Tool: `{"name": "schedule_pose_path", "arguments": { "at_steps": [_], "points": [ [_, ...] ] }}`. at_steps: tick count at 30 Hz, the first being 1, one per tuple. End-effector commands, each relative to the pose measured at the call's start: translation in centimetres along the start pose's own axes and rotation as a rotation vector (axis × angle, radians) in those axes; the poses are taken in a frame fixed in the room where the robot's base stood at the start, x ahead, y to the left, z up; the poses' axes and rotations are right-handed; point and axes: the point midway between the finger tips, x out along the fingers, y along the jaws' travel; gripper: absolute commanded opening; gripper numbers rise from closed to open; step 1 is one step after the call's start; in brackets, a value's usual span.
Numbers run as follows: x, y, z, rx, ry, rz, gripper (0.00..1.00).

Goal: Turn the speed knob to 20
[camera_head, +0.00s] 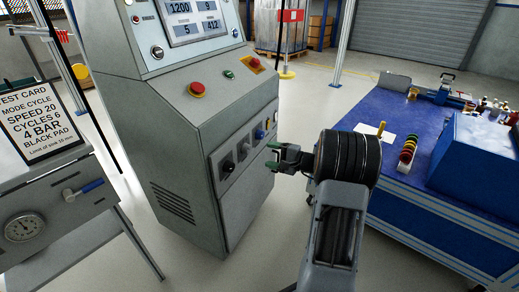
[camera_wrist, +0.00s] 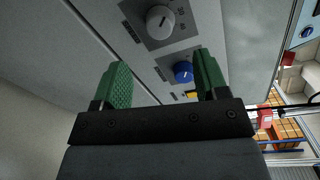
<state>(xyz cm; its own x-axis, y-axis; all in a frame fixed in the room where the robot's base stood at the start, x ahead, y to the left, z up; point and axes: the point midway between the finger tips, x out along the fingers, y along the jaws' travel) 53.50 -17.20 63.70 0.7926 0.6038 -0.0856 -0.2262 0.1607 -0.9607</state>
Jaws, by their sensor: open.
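The grey cabinet's front panel carries a row of knobs: a dark knob (camera_head: 227,167), a grey knob (camera_head: 244,149) and a blue knob (camera_head: 259,134). In the wrist view my green fingers (camera_wrist: 162,66) are spread. The grey knob (camera_wrist: 160,22) shows above them with a pointer line, and the blue knob (camera_wrist: 183,72) shows between them. The dark knob is outside the wrist view.
A test card (camera_head: 40,122) at left reads SPEED 20. The display (camera_head: 190,20) shows 1200, 9, 5 and 412. A red button (camera_head: 197,89) sits on the cabinet's sloped top. A blue workbench (camera_head: 400,205) stands at right. Open floor lies in front of the cabinet.

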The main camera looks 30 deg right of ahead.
Motion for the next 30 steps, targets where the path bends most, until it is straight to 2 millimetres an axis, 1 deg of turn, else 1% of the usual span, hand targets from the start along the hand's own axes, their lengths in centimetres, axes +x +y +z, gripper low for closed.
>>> {"name": "schedule_pose_path", "arguments": {
  "at_steps": [1,3,6,10,16,30],
  "points": [
    [-1.1,-0.2,0.0,0.002,0.003,-0.001,0.67],
    [-2.2,-0.2,0.0,0.002,0.003,-0.001,0.67],
    [-3.5,-0.1,0.0,0.001,0.002,0.000,0.67],
    [-4.6,-0.1,0.0,0.000,0.001,0.000,0.67],
    [-5.2,0.0,0.0,0.000,0.000,0.001,0.67],
    [-5.2,0.0,0.0,0.000,0.000,0.001,0.67]
  ]
}}
